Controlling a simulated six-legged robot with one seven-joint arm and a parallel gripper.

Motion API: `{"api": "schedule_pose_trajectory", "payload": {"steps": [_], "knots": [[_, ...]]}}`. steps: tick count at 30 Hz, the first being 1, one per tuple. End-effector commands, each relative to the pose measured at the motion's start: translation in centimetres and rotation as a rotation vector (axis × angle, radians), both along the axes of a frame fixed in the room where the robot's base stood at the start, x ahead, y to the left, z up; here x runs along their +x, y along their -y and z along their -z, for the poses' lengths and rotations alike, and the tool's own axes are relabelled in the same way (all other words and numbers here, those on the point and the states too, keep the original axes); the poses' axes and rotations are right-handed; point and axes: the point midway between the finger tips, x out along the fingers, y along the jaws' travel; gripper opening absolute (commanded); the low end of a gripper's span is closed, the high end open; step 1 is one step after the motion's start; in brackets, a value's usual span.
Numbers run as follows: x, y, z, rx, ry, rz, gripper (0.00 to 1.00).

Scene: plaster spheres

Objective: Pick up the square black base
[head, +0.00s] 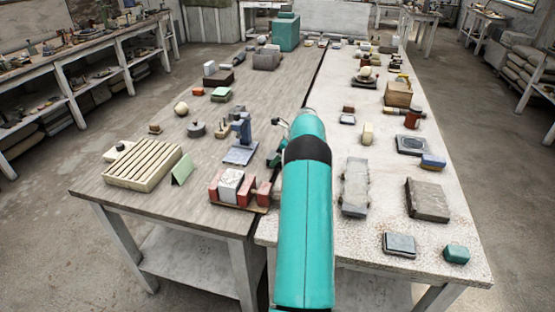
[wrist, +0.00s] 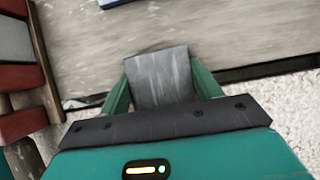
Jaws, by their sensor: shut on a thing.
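The square black base (wrist: 158,78) shows in the wrist view as a dark grey square slab with pale scuffs. My gripper (wrist: 162,88) is shut on it, with one green finger against its left side and one against its right side. The slab is over the wooden tabletop near the seam between the two tables. I cannot tell how high it is above the surface. In the head view my teal arm covers most of the gripper and I cannot make out the slab there.
Red and white blocks (head: 230,185) stand close to the left of my arm, with a blue stand (head: 241,140) behind them. A slatted cream tray (head: 143,165) is farther left. A grey slab (head: 355,187) lies right of the arm on the white table. Several small objects crowd the far end.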

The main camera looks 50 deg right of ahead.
Motion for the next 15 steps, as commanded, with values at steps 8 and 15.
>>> {"api": "schedule_pose_trajectory", "payload": {"steps": [8, 15], "knots": [[0.1, 0.1, -1.7, -0.003, 0.002, 0.000, 0.25], [0.1, 0.1, -6.4, -0.004, 0.003, -0.001, 0.25]]}}
